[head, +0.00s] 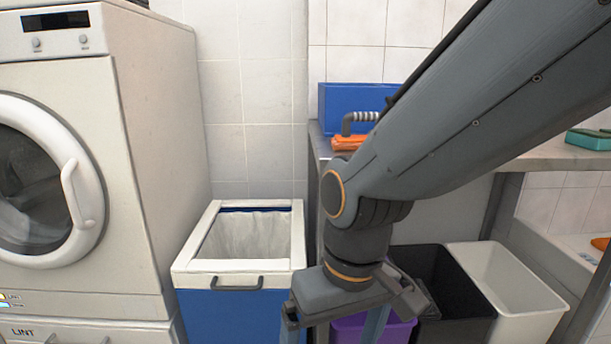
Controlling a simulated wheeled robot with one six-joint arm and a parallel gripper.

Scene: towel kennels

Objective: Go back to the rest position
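My gripper (333,330) hangs at the end of my grey arm, low in the middle of the head view, pointing down. Its two fingers are spread apart and run down to the bottom edge of the picture, so their tips may be cut off. No object shows between them. The gripper is in front of a purple bin (348,328) and just right of a blue hamper (235,312) with a white rim and liner. My arm comes in from the upper right.
A white dryer (150,130) stands at left. A black bin (440,280) and a white bin (505,290) stand at right. Behind my arm, a counter holds a blue box (345,100) and an orange item (348,143). A green item (590,138) lies at far right.

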